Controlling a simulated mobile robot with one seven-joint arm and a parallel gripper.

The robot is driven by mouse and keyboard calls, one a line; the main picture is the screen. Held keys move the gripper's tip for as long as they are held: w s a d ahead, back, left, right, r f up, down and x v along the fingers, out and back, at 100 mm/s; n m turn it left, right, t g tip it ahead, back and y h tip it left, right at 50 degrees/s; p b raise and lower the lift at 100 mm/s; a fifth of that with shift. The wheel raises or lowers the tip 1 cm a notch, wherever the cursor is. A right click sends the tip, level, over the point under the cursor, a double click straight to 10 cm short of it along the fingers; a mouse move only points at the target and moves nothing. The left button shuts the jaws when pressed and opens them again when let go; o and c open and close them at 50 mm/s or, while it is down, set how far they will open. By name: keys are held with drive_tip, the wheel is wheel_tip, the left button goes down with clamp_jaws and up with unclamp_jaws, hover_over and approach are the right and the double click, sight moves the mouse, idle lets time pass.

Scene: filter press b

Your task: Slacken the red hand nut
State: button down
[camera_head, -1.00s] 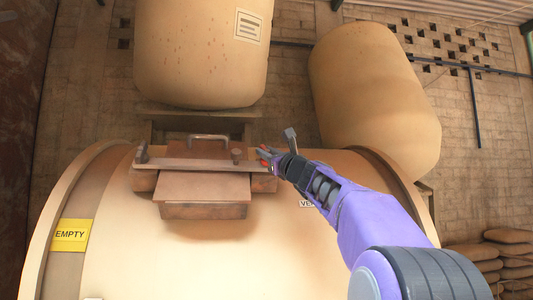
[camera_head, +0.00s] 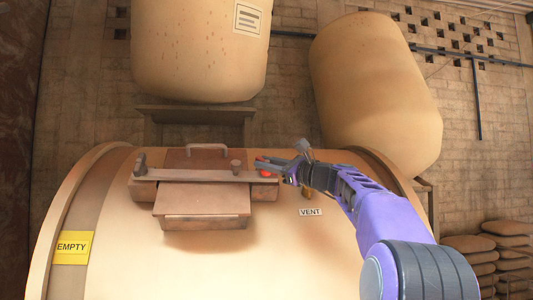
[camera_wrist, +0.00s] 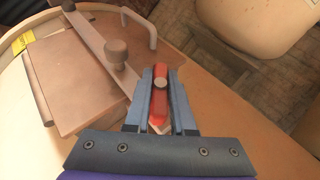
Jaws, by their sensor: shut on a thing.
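The red hand nut (camera_wrist: 160,98) shows between my gripper's two fingers in the wrist view, with a round pale stud end at its middle. In the head view the red nut (camera_head: 263,166) sits at the right end of the clamp bar (camera_head: 205,175), partly hidden by my gripper (camera_head: 270,167). My gripper (camera_wrist: 161,90) is shut on the nut, with one finger on each long side of it. The bar lies across the brown hatch cover (camera_head: 203,200) on top of the cream tank (camera_head: 300,250).
A brown knob (camera_wrist: 116,50) stands on the bar close to the nut. A handle (camera_head: 206,148) rises behind the bar. A VENT label (camera_head: 310,212) and a small brass fitting (camera_head: 307,192) are beside my wrist. Two large cream vessels (camera_head: 200,50) stand behind.

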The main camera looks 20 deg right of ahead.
drive_tip(key=shift+a+r+n+g+y, duration=0.1)
drive_tip(key=shift+n+g+y, duration=0.8)
drive_tip(key=shift+n+g, duration=0.85)
drive_tip(key=c, duration=0.8)
unclamp_jaws()
drive_tip(key=shift+o, duration=0.2)
drive_tip(key=shift+s, duration=0.1)
drive_tip(key=b+v, duration=0.2)
drive_tip(key=v, duration=1.5)
